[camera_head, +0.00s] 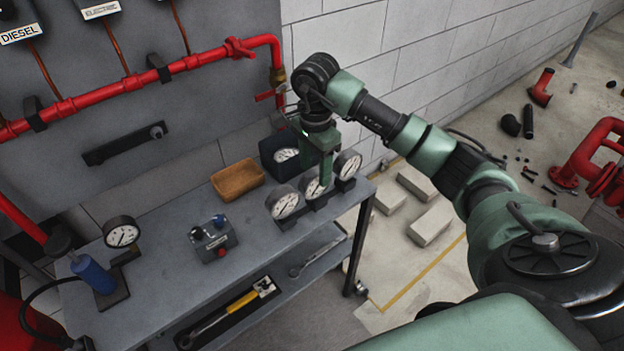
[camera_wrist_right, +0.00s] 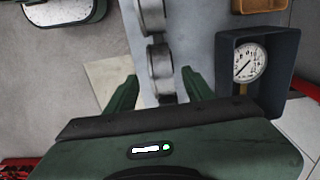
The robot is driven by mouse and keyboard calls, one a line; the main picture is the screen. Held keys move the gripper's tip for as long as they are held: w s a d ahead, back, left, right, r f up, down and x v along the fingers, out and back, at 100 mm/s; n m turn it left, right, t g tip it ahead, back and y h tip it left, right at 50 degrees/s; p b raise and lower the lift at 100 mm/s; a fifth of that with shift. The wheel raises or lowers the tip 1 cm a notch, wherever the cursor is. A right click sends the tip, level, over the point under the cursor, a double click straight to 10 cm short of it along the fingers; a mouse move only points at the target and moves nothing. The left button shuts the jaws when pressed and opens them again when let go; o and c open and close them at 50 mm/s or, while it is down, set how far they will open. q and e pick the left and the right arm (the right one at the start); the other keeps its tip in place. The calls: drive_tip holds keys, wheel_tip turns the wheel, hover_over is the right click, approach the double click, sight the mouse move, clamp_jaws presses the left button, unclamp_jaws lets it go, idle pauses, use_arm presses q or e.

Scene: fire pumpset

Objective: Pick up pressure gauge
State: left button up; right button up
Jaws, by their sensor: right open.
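Several round white-faced pressure gauges show. Three stand in a row at the bench's right end: a left one (camera_head: 284,206), a middle one (camera_head: 312,189) and a right one (camera_head: 347,165). My right gripper (camera_head: 325,181) points down over this row and partly covers the middle gauge. In the right wrist view, the open fingers (camera_wrist_right: 159,77) lie either side of a grey gauge body (camera_wrist_right: 161,68), with a second body (camera_wrist_right: 152,16) beyond. I cannot tell whether they touch it. Another gauge (camera_wrist_right: 250,62) sits in a dark box (camera_head: 268,155). My left gripper is not in view.
The grey bench (camera_head: 180,245) also bears a wooden tray (camera_head: 237,180), a control box (camera_head: 214,239) and a gauge on a stand (camera_head: 121,232) beside a blue cylinder (camera_head: 93,274). Red pipe (camera_head: 120,92) runs along the back panel. Tools lie on the lower shelf.

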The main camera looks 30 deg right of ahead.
sight(315, 182)
drive_tip(key=shift+s+f, duration=0.15)
drive_tip(key=shift+f, duration=0.3)
drive_tip(key=f, duration=0.1)
drive_tip(key=f+p, duration=0.1)
drive_tip(key=f, duration=0.1)
drive_tip(key=shift+w+f, duration=0.3)
drive_tip(key=shift+f, duration=0.1)
drive_tip(key=shift+d+f+p, duration=0.1)
drive_tip(key=shift+f+p, duration=0.2)
drive_tip(key=shift+f, duration=0.05)
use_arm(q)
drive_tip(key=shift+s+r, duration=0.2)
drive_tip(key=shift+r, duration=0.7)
use_arm(e)
clamp_jaws()
